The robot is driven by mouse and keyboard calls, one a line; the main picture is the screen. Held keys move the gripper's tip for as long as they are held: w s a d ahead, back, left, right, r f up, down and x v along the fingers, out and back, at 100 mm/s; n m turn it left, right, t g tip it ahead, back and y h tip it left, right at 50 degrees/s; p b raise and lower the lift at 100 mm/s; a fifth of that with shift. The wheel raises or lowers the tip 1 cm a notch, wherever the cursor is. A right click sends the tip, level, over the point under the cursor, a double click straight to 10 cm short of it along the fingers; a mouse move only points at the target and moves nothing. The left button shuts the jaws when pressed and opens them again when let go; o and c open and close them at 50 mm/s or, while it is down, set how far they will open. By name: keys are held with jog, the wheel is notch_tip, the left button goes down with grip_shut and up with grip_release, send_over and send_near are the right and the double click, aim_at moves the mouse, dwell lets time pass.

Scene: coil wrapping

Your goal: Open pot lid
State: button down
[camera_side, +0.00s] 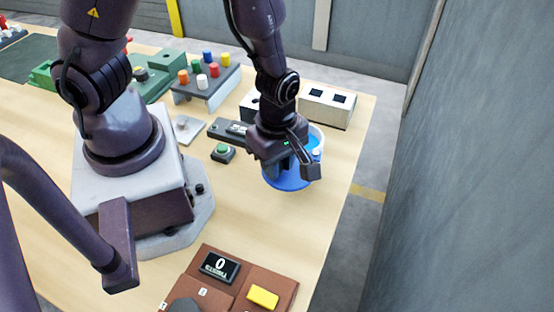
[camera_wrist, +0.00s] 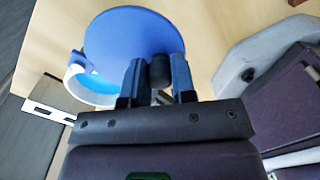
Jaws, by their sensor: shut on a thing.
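The pot is white outside and blue inside. My gripper (camera_wrist: 159,75) is shut on the lid's dark knob (camera_wrist: 160,72), with one finger on each side. Blue inside the pot is visible beside the lid.
A white box with two dark square openings (camera_side: 326,106) stands behind the pot. A green button (camera_side: 222,152) sits left of it. A block with coloured pegs (camera_side: 207,86) is farther back. A brown board (camera_side: 228,284) lies in front. The table between is clear.

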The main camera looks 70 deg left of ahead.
jog(key=c, duration=0.9)
grip_release()
jog(key=shift+c, duration=0.2)
jog(key=shift+r, duration=0.15)
notch_tip(320, 180, up, 13)
